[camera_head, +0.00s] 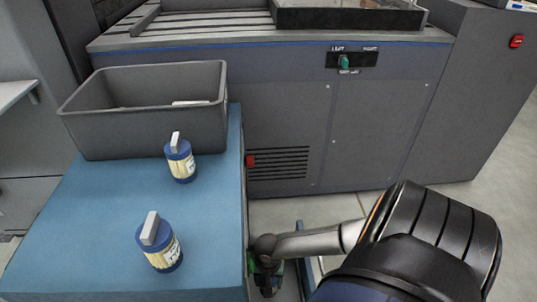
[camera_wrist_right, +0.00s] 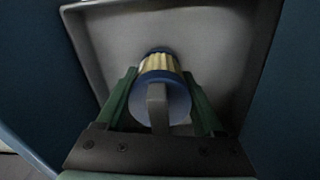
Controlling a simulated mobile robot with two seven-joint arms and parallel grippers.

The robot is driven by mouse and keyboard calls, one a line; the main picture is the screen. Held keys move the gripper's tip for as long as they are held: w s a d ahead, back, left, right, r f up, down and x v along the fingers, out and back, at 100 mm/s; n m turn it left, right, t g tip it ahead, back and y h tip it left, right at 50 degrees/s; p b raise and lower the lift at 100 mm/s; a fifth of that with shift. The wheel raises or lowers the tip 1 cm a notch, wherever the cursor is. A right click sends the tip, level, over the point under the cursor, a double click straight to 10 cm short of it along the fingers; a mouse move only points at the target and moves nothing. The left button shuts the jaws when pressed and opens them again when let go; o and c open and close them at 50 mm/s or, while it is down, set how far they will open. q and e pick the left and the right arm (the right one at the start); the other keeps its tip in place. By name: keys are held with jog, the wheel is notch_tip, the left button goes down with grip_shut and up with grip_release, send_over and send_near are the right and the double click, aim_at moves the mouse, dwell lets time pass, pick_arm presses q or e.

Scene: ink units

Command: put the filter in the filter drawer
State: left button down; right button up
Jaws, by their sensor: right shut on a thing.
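The held filter (camera_wrist_right: 158,64) has blue ends, a cream pleated body and a grey handle. My right gripper (camera_wrist_right: 160,88) is shut on it, with a green finger on each side. Behind it in the wrist view is the grey, open filter drawer (camera_wrist_right: 100,45) with raised walls. The filter is within the drawer's outline; I cannot tell whether it touches the floor. In the head view my right gripper (camera_head: 267,273) is low beside the blue cabinet's right side, and the filter there is mostly hidden. My left gripper is not in view.
A large grey machine (camera_head: 300,110) closes off the rear. Bare floor (camera_head: 340,208) shows between.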

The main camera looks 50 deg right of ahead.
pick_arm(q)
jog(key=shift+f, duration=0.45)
pick_arm(e)
jog(key=shift+f, duration=0.9)
jog(key=shift+f, duration=0.1)
jog(key=o, duration=1.2)
pick_arm(q)
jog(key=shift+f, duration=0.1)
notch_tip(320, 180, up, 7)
jog(key=p, duration=0.5)
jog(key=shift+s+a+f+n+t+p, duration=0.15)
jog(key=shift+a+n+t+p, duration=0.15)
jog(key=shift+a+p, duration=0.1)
pick_arm(e)
notch_tip(320, 180, up, 12)
jog(key=shift+r, duration=0.15)
